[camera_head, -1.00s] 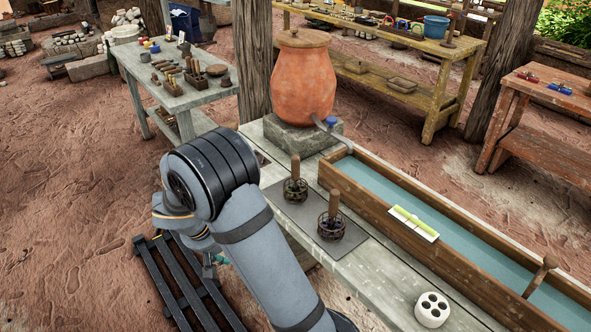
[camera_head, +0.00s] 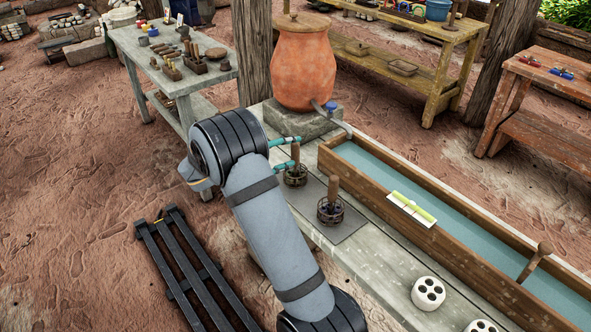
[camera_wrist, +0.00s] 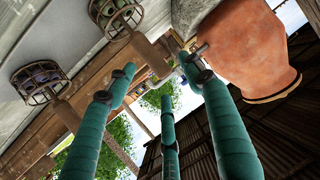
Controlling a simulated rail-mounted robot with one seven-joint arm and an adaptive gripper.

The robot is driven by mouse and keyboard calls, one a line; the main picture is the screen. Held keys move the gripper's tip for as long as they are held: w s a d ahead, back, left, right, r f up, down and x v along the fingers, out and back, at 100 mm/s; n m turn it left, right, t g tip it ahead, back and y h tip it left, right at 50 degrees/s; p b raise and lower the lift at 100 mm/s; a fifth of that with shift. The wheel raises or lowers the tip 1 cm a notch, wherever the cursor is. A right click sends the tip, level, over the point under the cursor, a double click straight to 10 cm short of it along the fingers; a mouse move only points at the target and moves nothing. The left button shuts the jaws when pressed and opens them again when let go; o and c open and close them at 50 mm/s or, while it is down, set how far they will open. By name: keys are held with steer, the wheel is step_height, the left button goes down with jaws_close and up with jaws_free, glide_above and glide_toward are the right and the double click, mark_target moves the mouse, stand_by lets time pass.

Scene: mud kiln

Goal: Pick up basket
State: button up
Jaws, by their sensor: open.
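Two small dark wire baskets with upright wooden handles stand on a grey mat (camera_head: 345,234) on the bench. The back basket (camera_head: 295,175), nearer the clay pot, also shows at the top of the wrist view (camera_wrist: 115,15). The front basket (camera_head: 331,211) shows at the wrist view's left (camera_wrist: 40,82). My gripper (camera_head: 297,151) has teal fingers and is open at the back basket's handle. In the wrist view that handle (camera_wrist: 148,52) shows between the spread fingertips of my gripper (camera_wrist: 158,74). I cannot tell whether any finger touches it.
A terracotta pot (camera_head: 304,68) with a tap stands on a stone block (camera_head: 297,122) just behind. A long wooden water trough (camera_head: 420,237) runs along the bench's right side. A white block with holes (camera_head: 428,293) is at the front. Black slats (camera_head: 186,262) lie on the ground left.

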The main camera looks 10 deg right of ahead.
mark_target(295, 150)
steer(key=x, duration=0.1)
steer(key=p+x, duration=0.1)
steer(key=x, duration=0.1)
steer(key=p+x, duration=0.1)
steer(key=x, duration=0.1)
steer(key=shift+s+d+f, duration=0.1)
steer(key=shift+s+f, duration=0.2)
steer(key=shift+s, duration=0.1)
steer(key=shift+w+d+f, duration=0.2)
steer(key=shift+w+d, duration=0.05)
steer(key=shift+c, duration=1.2)
jaws_close()
